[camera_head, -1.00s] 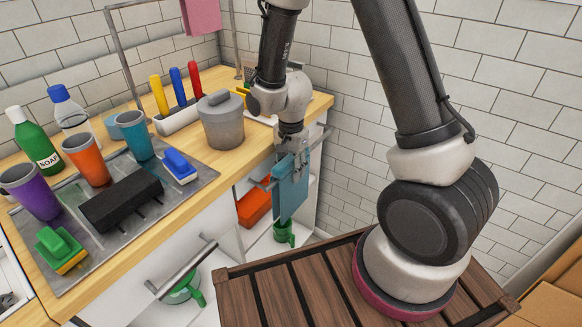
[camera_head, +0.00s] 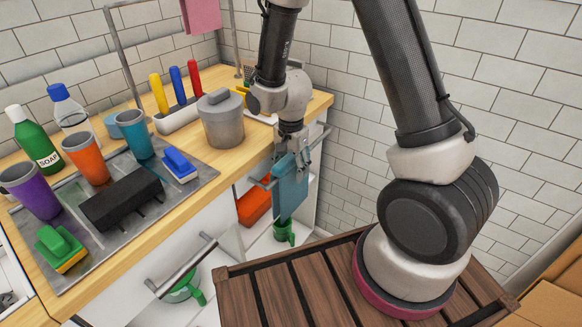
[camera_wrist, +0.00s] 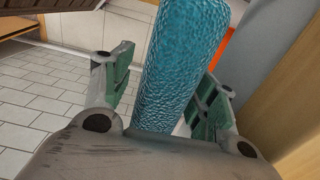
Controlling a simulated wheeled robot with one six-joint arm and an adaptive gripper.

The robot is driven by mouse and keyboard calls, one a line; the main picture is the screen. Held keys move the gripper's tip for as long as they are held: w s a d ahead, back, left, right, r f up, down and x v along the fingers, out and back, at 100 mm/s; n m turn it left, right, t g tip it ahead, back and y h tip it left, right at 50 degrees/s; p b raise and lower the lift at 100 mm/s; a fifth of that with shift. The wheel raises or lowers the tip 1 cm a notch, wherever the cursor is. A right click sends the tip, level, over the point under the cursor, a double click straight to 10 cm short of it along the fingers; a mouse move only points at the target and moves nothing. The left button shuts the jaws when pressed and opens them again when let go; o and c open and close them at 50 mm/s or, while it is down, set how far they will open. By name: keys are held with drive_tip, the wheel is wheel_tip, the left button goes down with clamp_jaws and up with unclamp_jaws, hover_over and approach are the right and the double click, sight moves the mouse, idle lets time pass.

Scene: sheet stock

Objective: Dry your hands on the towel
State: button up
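A teal towel (camera_head: 288,190) hangs over a short metal bar (camera_head: 262,184) on the front of the counter. My gripper (camera_head: 292,160) points down at the towel's upper part from above. In the wrist view the towel (camera_wrist: 183,65) runs between the two green-padded fingers of my gripper (camera_wrist: 162,95). The fingers stand apart on either side of it. A gap shows between the left finger and the towel; whether the right finger touches it is unclear. The far side of the towel is hidden.
A grey lidded pot (camera_head: 222,120) stands on the counter (camera_head: 60,295) left of my gripper. A pink cloth (camera_head: 201,14) hangs from a rail at the back.

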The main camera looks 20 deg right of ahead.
sight(292, 156)
drive_tip(key=shift+r, duration=0.1)
wheel_tip(292, 156, up, 8)
drive_tip(key=shift+w+f, duration=0.1)
drive_tip(key=shift+s+d+n, duration=0.1)
drive_tip(key=shift+s+n, duration=0.15)
drive_tip(key=shift+n, duration=0.55)
drive_tip(key=s+d+r+n+t, duration=0.2)
drive_tip(key=s+d+r+n, duration=0.2)
drive_tip(key=s+d+r, duration=0.3)
drive_tip(key=s+d+r+n+t, duration=0.2)
drive_tip(key=s+d+r+n, duration=0.3)
drive_tip(key=s+r, duration=0.6)
wheel_tip(292, 156, up, 4)
drive_tip(key=d, duration=0.2)
drive_tip(key=shift+s+d, duration=0.3)
drive_tip(key=shift+s, duration=0.05)
